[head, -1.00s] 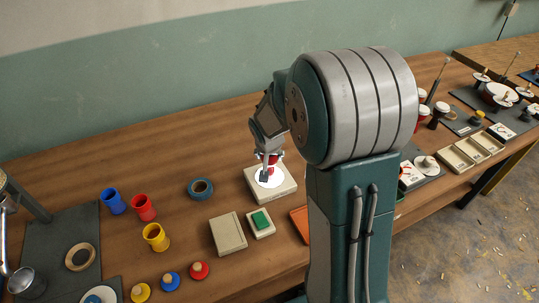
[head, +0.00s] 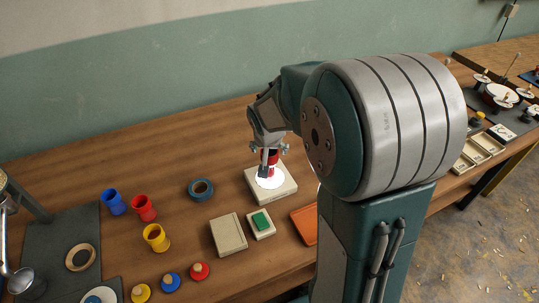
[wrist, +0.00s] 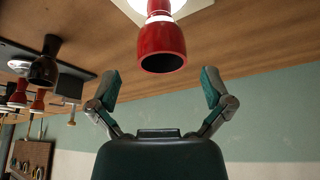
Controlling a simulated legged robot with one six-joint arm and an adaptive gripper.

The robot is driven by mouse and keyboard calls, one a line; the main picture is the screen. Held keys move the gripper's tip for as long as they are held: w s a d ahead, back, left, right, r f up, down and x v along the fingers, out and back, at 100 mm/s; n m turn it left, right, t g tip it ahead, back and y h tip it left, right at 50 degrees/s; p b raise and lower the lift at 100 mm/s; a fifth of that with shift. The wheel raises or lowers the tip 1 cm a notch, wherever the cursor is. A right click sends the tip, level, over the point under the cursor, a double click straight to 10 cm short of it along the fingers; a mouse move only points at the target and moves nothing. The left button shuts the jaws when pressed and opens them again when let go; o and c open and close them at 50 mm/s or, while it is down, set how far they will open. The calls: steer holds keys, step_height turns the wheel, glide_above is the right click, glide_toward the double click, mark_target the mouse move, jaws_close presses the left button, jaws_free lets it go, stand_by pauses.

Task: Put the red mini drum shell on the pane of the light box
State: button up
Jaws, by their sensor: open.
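The red mini drum shell (head: 273,158) stands on the lit white pane (head: 269,180) of the light box (head: 284,189), partly hidden by my gripper in the head view. In the wrist view the glossy red shell (wrist: 162,45) has its dark open mouth facing my camera and its other end at the bright pane (wrist: 165,5). My gripper (head: 268,148) is above the box. In the wrist view my gripper (wrist: 160,75) is open, its two fingers spread wide and apart from the shell, with nothing between the fingertips.
A pale box with a green top (head: 261,222), a beige box (head: 228,234) and an orange tray (head: 304,225) lie in front of the light box.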

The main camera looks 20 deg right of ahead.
steer(key=s+a+r+n, duration=0.2)
steer(key=s+a+r, duration=0.3)
steer(key=s+r, duration=0.65)
steer(key=s+a+r+n+t+y, duration=0.1)
steer(key=s+a+n+y, duration=0.1)
steer(key=s, duration=0.9)
steer(key=shift+a+r+n+t, duration=0.3)
steer(key=shift+a+n, duration=0.6)
steer(key=shift+a, duration=0.2)
